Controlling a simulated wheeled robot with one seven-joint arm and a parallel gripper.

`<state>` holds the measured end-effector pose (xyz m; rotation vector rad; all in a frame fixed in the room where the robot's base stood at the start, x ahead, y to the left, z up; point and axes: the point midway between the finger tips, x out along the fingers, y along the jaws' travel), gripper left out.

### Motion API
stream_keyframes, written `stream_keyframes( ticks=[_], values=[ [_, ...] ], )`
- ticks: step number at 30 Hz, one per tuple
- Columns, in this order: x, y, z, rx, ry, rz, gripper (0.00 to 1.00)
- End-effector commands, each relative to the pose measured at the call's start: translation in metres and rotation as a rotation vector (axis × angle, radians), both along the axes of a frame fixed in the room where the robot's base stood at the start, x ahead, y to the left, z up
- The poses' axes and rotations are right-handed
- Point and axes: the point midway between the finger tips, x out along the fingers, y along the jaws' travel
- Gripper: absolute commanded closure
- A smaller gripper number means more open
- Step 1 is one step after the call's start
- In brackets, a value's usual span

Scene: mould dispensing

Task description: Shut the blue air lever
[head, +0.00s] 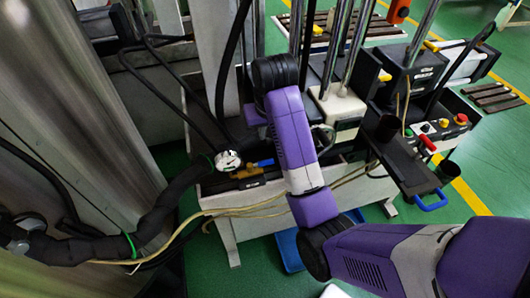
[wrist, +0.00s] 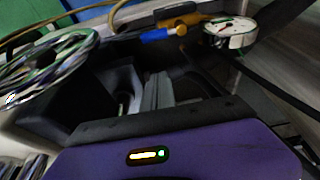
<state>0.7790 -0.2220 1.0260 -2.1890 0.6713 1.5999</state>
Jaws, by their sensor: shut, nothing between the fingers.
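The blue air lever (wrist: 155,34) shows in the wrist view at the top middle, sticking out to the left from a brass valve (wrist: 190,21). It lies roughly in line with the valve body. In the head view the small blue lever (head: 265,163) and the brass valve (head: 246,173) sit just right of the gauge. My gripper (wrist: 158,88) is shut and empty, with its grey fingers in the wrist view below the lever and apart from it. In the head view my purple arm hides the gripper.
A round pressure gauge (head: 228,160) stands beside the valve and shows in the wrist view (wrist: 230,33). A shiny handwheel (wrist: 45,65) is at the wrist view's left. Black and yellow hoses run nearby. A control box (head: 440,126) with buttons stands at the right.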

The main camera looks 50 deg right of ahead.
Motion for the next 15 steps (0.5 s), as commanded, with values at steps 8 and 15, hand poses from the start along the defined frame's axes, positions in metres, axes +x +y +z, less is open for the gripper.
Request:
stream_keyframes(
  ticks=[8, 15],
  values=[
    [0.000, 0.000, -0.003, 0.000, 0.000, 0.001, 1.00],
    [0.008, -0.005, -0.033, 0.000, 0.003, 0.002, 1.00]
  ],
)
